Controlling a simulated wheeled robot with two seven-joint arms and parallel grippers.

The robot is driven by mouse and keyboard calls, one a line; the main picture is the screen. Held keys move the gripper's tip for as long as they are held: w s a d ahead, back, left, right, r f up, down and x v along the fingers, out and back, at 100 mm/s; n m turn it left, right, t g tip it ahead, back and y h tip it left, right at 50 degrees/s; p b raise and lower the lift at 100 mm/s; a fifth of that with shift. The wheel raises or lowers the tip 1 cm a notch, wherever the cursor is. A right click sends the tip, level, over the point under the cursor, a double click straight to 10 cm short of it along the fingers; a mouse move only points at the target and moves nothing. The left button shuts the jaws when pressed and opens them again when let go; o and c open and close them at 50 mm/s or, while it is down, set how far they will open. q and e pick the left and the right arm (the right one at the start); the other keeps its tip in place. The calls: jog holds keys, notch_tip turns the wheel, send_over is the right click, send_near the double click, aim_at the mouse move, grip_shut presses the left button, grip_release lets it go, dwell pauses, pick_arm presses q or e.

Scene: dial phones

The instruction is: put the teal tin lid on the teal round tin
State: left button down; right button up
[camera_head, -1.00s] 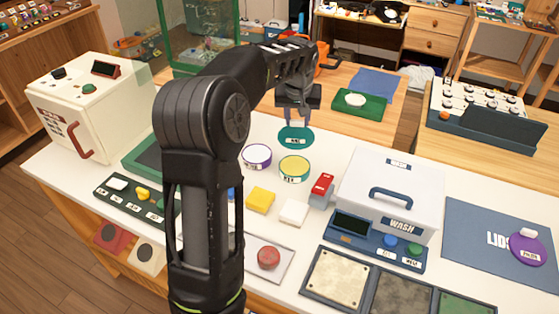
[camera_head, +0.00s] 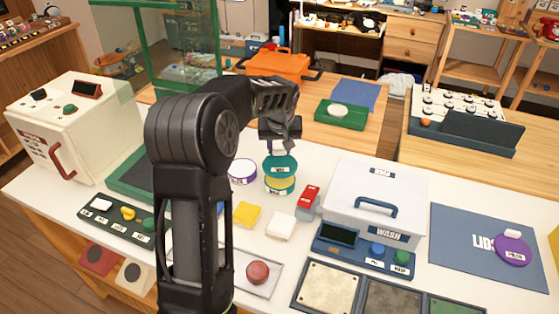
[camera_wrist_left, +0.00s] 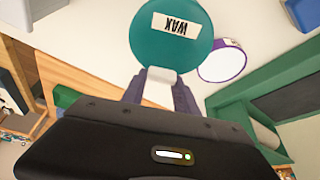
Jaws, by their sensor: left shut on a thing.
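The teal tin lid (camera_head: 281,164) is a flat disc with a white label. My left gripper (camera_head: 279,148) is shut on its white knob, and the lid hangs below the fingers. In the left wrist view the lid (camera_wrist_left: 172,52) reads WAX, and the knob shows between the fingertips (camera_wrist_left: 160,84). The teal round tin (camera_head: 280,186) shows a yellow top with a teal rim, just below the lid in the head view. The lid hides its far part. I cannot tell whether they touch. The tin is hidden in the left wrist view. My right gripper is not in view.
A purple-rimmed round tin (camera_head: 242,171) stands left of the teal tin. A red stapler-like object (camera_head: 308,199), a yellow block (camera_head: 247,213) and a white block (camera_head: 281,226) are nearer. The white WASH box (camera_head: 377,187) stands right. A blue mat (camera_head: 470,262) bears a purple lid (camera_head: 513,249).

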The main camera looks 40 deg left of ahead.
aim_at(279, 155)
pick_arm(q)
jog(key=shift+f, duration=0.45)
notch_tip(279, 155, down, 3)
jog(key=shift+f, duration=0.4)
jog(key=shift+f, duration=0.2)
jog(key=c, duration=0.9)
grip_release()
jog(key=shift+r, duration=0.1)
jog(key=shift+c, duration=0.2)
jog(key=shift+r, duration=0.1)
